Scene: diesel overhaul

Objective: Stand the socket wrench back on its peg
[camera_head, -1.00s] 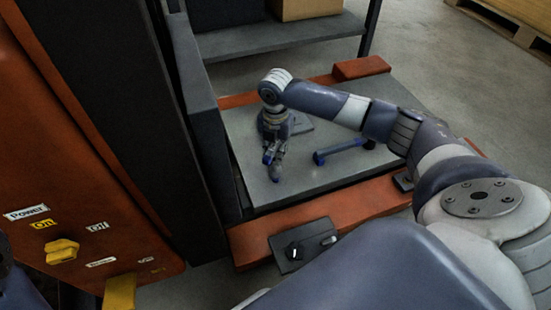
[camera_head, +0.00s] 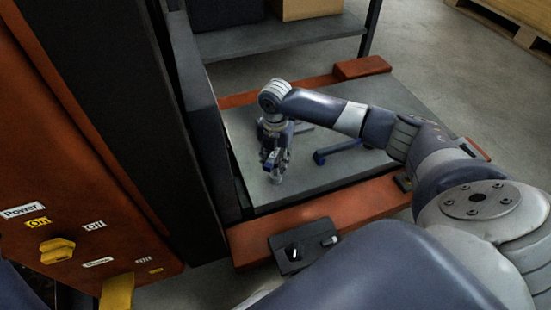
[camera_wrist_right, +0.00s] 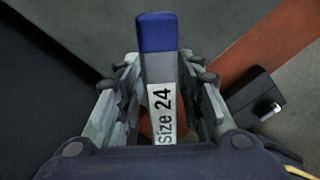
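The socket wrench is a dark grey bar with a blue end and a white "Size 24" label. In the right wrist view, the wrench (camera_wrist_right: 159,65) stands between the two fingers of my right gripper (camera_wrist_right: 165,98), which is shut on it. In the head view, the right gripper (camera_head: 274,167) points down over the grey plate, with a bit of blue at its fingers. The wrench's lower end is hard to make out there. A black block (camera_head: 290,262) with short light pegs sits on the near orange beam; it also shows in the wrist view (camera_wrist_right: 240,105). My left gripper is out of view.
A blue tool-like piece (camera_head: 338,151) lies on the grey plate (camera_head: 305,183), right of the gripper. Orange beams (camera_head: 345,212) edge the plate. A dark upright wall (camera_head: 205,140) and an orange control panel (camera_head: 75,190) stand at left. A shelf (camera_head: 290,38) stands behind.

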